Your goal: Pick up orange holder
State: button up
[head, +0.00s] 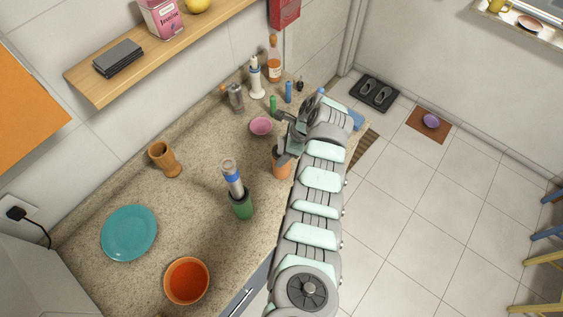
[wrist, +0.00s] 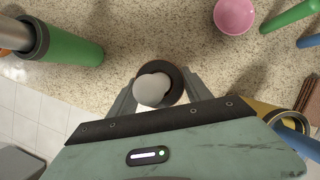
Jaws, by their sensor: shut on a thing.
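The orange holder (head: 281,163) is an upright, cup-like thing near the counter's front edge in the head view. My gripper (head: 290,148) is at its top, coming in from the right, and hides part of it. In the wrist view my gripper (wrist: 158,92) has one finger on each side of the holder's dark round rim (wrist: 180,78). The fingers are shut on it. A pale, rounded thing (wrist: 152,90) shows inside the rim. I cannot tell whether the holder's base touches the counter.
A green holder (head: 242,207) with a grey, blue-banded item stands to the left. A pink bowl (head: 261,127) and several bottles are behind. An orange pot (head: 187,281), teal plate (head: 129,233) and wooden cup (head: 165,159) stand farther left. A shelf (head: 160,55) hangs above.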

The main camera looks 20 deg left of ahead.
grip_shut()
jog(key=shift+r, duration=0.1)
dwell(0.5)
